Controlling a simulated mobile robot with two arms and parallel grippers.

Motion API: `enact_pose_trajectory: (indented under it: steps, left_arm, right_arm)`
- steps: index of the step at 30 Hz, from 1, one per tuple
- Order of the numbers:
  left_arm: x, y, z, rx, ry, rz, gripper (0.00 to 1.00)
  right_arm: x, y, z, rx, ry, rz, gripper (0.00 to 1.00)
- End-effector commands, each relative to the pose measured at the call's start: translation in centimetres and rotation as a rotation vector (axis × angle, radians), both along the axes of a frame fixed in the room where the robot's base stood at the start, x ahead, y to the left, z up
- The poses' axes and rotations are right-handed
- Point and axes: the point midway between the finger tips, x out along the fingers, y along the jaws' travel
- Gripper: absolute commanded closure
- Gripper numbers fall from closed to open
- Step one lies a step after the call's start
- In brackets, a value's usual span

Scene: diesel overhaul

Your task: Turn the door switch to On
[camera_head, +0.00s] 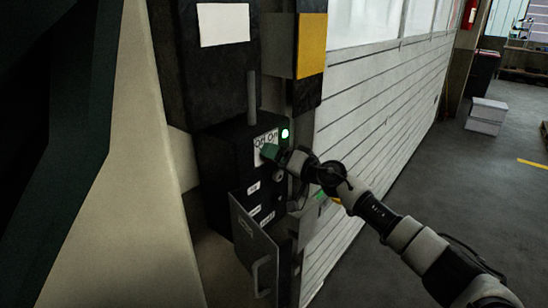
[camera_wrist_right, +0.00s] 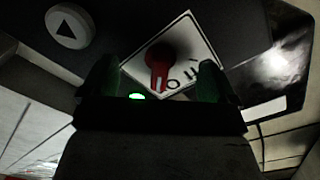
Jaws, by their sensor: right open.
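The door switch is a red knob (camera_wrist_right: 158,62) on a white plate with black lettering (camera_wrist_right: 190,45). It has a pale mark at its lower end in the wrist view, and I cannot tell which setting it points to. In the head view the plate (camera_head: 259,146) sits on the front of a dark control box (camera_head: 222,162), and the knob is hidden by my gripper. My right gripper (camera_head: 268,151) is open, with its green-tipped fingers (camera_wrist_right: 157,78) either side of the knob. Contact is unclear. My left gripper is not in view.
A lit green lamp (camera_head: 285,134) sits beside the plate. A grey hinged cover with a handle (camera_head: 252,243) stands open below the box. A round button with a triangle (camera_wrist_right: 68,29) is near the switch.

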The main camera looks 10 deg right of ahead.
Motion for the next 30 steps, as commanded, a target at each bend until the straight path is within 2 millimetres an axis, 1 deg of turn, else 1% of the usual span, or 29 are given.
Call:
enact_pose_trajectory:
  steps: [7, 10, 22, 25, 30]
  left_arm:
    - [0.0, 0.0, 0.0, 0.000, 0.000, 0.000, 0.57]
    - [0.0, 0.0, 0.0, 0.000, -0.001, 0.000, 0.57]
    - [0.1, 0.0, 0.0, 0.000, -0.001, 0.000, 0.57]
    - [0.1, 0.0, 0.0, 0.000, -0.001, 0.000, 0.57]
    - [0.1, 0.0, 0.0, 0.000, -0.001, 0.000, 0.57]
  right_arm:
    - [0.0, 0.0, 0.0, 0.000, 0.000, 0.000, 0.11]
    - [-0.3, -0.4, 0.0, -0.002, -0.002, -0.001, 0.11]
    - [-4.8, -3.9, 0.0, -0.002, -0.001, -0.001, 0.11]
    - [-5.4, -4.3, 0.0, -0.001, 0.000, -0.001, 0.11]
    - [-5.6, -4.3, 0.0, 0.000, 0.000, 0.000, 0.11]
